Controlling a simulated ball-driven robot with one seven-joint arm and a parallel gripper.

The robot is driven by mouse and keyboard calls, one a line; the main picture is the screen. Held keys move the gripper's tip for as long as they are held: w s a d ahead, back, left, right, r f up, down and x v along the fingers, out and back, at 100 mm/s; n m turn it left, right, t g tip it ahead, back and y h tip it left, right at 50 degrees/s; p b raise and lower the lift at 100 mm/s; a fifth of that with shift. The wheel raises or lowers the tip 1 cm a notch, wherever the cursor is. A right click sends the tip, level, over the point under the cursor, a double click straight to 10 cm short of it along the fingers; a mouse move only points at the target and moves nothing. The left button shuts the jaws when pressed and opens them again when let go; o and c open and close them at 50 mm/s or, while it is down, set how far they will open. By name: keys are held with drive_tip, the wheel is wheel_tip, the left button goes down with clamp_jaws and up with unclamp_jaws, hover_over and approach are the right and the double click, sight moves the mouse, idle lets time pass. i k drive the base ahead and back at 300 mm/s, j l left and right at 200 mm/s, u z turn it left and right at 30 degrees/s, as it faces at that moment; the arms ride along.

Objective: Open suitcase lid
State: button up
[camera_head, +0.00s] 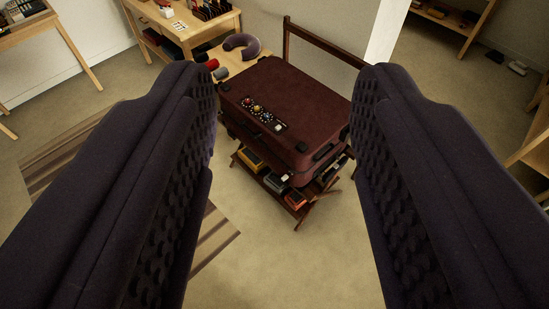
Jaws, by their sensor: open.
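A dark red suitcase (295,105) lies flat on a wooden luggage rack (299,202) in the upper middle of the view. Its lid is closed. A dark strip (265,115) with several small round coloured items sits on the lid's left side. Black corner pieces and a dark handle-like part (325,152) show on the near right side. My gripper (284,90) is open, with its two dark padded fingers wide apart on the left and right. The suitcase shows between the fingers, farther off, and nothing is held.
The rack's lower shelf holds several small items. A low wooden table with a neck pillow (242,46) stands behind the suitcase's left. A wooden desk (180,28) is farther back. A striped rug (65,155) lies at left. Floor before the rack is clear.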

sight(313, 118)
drive_tip(key=i+u, duration=0.15)
drive_tip(key=i, duration=0.95)
drive_tip(key=i+u, duration=0.15)
drive_tip(key=i, duration=0.95)
